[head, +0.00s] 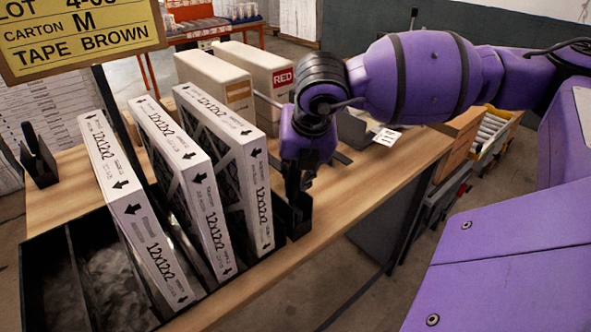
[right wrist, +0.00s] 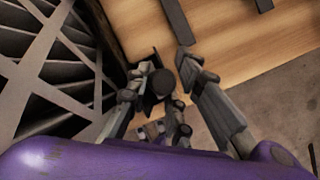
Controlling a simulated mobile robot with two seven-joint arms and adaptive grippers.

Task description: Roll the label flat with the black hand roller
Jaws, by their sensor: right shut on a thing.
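My right gripper (head: 295,190) points down at the right end of the row of boxed filters, over a small black holder (head: 299,222) on the table. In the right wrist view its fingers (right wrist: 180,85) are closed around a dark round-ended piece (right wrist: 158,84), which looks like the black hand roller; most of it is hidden. Three white filter boxes marked 12x12x2 (head: 205,185) lean in a black divided rack (head: 80,235). A red label (head: 283,77) is on a cream box behind. I cannot tell which label is the task's. My left gripper is out of view.
A yellow sign (head: 80,35) hangs at the upper left. A black upright stand (head: 39,158) is at the table's left. A white card (head: 387,137) lies to the right of my gripper. Wooden table (head: 350,195) is bare at the front right.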

